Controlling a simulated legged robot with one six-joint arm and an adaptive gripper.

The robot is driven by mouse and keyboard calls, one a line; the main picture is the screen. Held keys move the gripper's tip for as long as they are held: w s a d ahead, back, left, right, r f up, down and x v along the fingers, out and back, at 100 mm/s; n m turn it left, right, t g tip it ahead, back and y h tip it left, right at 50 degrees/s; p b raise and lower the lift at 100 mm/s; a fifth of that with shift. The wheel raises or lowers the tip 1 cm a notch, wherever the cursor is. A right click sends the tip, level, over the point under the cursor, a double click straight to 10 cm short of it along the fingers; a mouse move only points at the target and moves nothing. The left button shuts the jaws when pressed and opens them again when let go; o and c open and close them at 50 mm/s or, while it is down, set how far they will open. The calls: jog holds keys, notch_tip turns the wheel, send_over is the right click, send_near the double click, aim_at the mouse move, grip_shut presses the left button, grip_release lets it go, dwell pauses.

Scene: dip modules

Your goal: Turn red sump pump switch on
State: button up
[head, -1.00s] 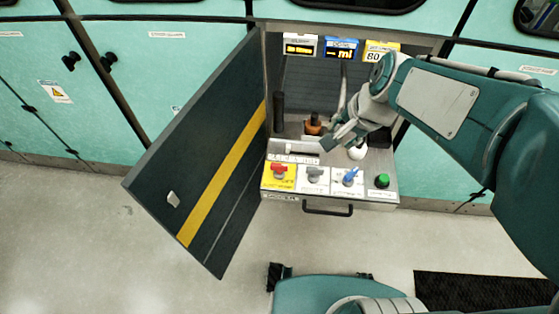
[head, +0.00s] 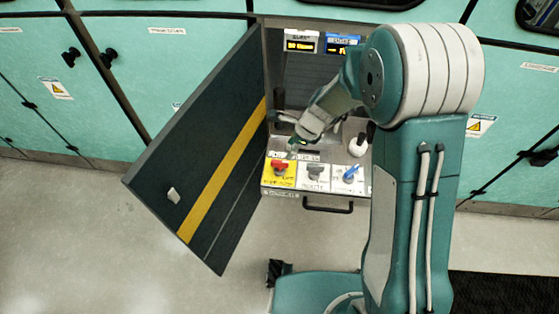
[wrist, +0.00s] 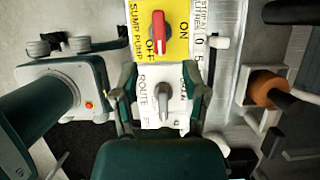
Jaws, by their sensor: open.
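The red sump pump switch (head: 280,168) sits on a yellow plate at the left end of the drawer's panel. It also shows at the top of the wrist view (wrist: 158,32), with "SUMP PUMP" and "OFF" printed beside it. My gripper (head: 293,146) is above and just behind the panel's left part in the head view, apart from the red switch. In the wrist view my gripper (wrist: 163,85) has its fingers spread wide, empty, on either side of the grey route switch (wrist: 164,100). I cannot tell the fingers' height above the panel.
A blue switch (head: 353,174) is to the right of the grey one. An open dark door (head: 200,160) with a yellow stripe stands left of the panel. A black drawer handle (head: 328,207) is in front. An orange-brown part (wrist: 268,90) is at the wrist view's right.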

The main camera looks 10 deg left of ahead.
aim_at(280, 161)
jog(key=x, duration=0.9)
jog(key=shift+d, duration=0.1)
jog(key=shift+r, duration=0.1)
grip_shut()
